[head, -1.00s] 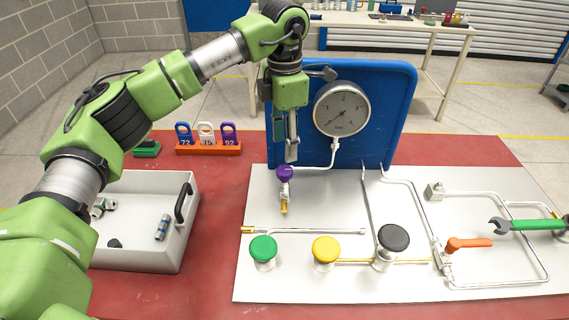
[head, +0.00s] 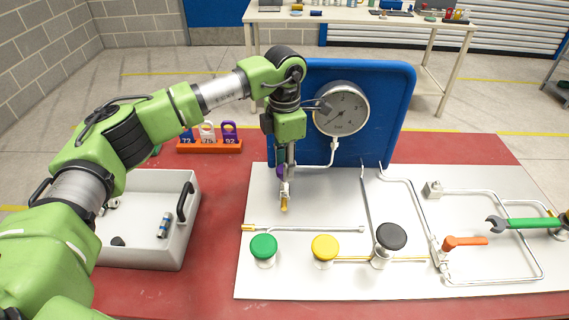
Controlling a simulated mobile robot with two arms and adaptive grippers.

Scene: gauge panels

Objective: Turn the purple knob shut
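The purple knob (head: 280,171) sits on a small valve with a brass outlet (head: 284,207) at the left back of the grey panel. My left gripper (head: 287,178) has come down in front of the knob and hides most of it; only a purple edge shows on its left side. Whether the fingers touch or grip the knob cannot be told. A round gauge (head: 341,108) on the blue board (head: 390,90) is joined by a pipe to this valve.
A green knob (head: 263,247), a yellow knob (head: 325,247) and a black knob (head: 391,237) stand at the panel's front. An orange lever (head: 464,242) and a green wrench (head: 530,224) are at right. A grey bin (head: 150,262) stands left, with an orange tag rack (head: 209,146) behind.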

